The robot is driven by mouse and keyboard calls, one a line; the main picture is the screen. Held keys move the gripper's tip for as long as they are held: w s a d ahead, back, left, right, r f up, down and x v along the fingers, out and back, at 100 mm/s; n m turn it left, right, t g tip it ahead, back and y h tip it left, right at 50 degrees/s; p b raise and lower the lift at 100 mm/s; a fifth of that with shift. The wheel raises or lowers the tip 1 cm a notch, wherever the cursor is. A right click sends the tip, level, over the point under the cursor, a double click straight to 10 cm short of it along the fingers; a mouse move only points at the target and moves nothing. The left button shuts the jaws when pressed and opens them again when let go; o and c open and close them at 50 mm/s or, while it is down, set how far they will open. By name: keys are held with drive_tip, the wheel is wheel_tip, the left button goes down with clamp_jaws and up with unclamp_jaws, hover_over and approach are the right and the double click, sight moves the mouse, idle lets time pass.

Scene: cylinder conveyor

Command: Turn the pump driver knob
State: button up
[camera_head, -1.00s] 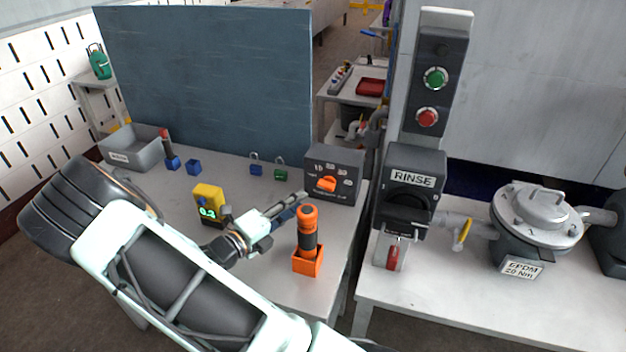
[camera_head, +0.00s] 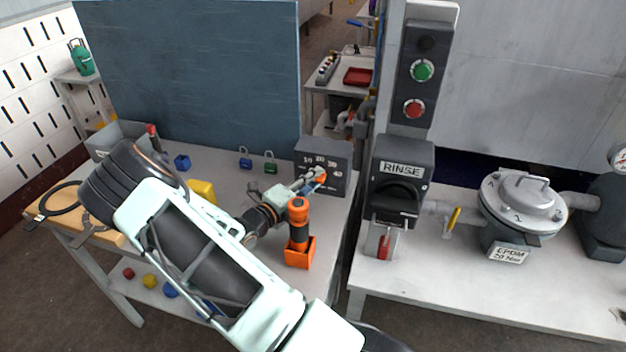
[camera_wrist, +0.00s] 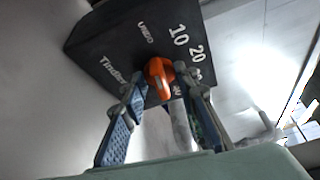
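The orange knob (camera_head: 321,179) is on the front face of a dark box (camera_head: 338,183) with white numbers around it. It also shows in the wrist view (camera_wrist: 159,74), with its ridge pointing down in the picture. My gripper (camera_head: 316,178) is at the front of the box, right at the knob. In the wrist view my gripper's fingertips (camera_wrist: 162,82) are spread on either side of the knob. The fingers look open, and I see no clear contact with the knob. My fingers partly hide the knob and the dial in the head view.
An orange-handled tool in an orange holder (camera_head: 299,252) stands close below my gripper. Blue and green padlocks (camera_head: 270,167) stand left of the box. A yellow device (camera_head: 203,190) is partly behind my arm. The RINSE switch unit (camera_head: 401,172) stands to the right.

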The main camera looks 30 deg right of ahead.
clamp_jaws()
drive_tip(key=shift+r+m, duration=0.1)
drive_tip(key=shift+m, duration=0.2)
drive_tip(key=shift+r+m+y+p, duration=0.1)
drive_tip(key=shift+m+y+p, duration=0.3)
drive_tip(key=shift+m+p, duration=0.15)
drive_tip(key=shift+m+y+p, duration=0.3)
drive_tip(key=shift+m+y, duration=0.2)
drive_tip(key=shift+m, duration=0.45)
drive_tip(key=m+t+y+b, duration=0.1)
drive_tip(key=m+y, duration=0.1)
drive_tip(key=m, duration=0.1)
drive_tip(key=shift+s+d+b, duration=0.1)
drive_tip(key=shift+s+b, duration=0.05)
drive_tip(key=shift+b, duration=0.2)
drive_tip(key=shift+r+m, duration=0.1)
drive_tip(key=shift+m, duration=0.3)
